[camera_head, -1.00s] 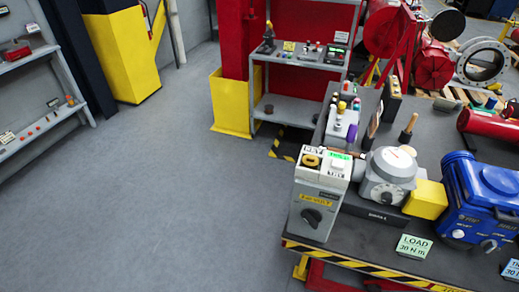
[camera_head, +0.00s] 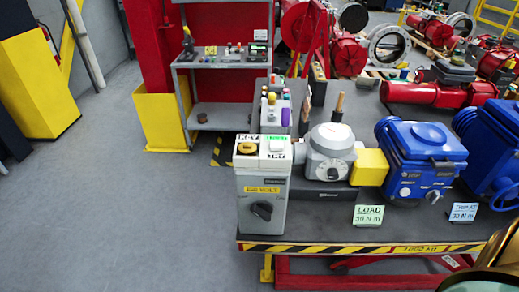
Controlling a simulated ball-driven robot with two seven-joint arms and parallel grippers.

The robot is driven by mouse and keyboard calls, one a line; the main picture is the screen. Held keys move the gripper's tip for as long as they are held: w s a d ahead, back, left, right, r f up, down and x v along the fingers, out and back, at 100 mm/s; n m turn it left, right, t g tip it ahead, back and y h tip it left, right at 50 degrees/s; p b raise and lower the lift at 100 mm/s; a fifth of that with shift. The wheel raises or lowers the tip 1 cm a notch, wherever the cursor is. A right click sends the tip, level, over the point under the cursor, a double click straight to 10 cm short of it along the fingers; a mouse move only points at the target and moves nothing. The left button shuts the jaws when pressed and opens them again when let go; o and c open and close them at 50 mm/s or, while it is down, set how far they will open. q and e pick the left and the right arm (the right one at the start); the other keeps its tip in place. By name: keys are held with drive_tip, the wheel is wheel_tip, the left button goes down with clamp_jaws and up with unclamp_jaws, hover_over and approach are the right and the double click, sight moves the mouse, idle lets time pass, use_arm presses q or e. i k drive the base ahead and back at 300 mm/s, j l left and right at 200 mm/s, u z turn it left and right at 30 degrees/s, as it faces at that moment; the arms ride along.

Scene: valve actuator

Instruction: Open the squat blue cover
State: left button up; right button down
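A blue boxy actuator stands on the dark bench, right of the yellow block, with a closed blue cover (camera_head: 428,140) on top. A second blue housing (camera_head: 492,145) stands beside it and is cut off by the right edge. I cannot tell for sure which one the squat cover belongs to. Neither of my grippers is in view. A rounded dark and gold part, which I cannot identify for sure, shows in the bottom right corner.
The bench (camera_head: 330,222) has a striped front edge. A grey control box (camera_head: 262,190), a round grey gauge unit (camera_head: 330,150) and a yellow block (camera_head: 369,167) stand left of the blue actuator. A LOAD card (camera_head: 368,214) stands in front. The floor at left is clear.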

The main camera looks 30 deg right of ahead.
sight(432, 144)
drive_tip(key=z, duration=2.3)
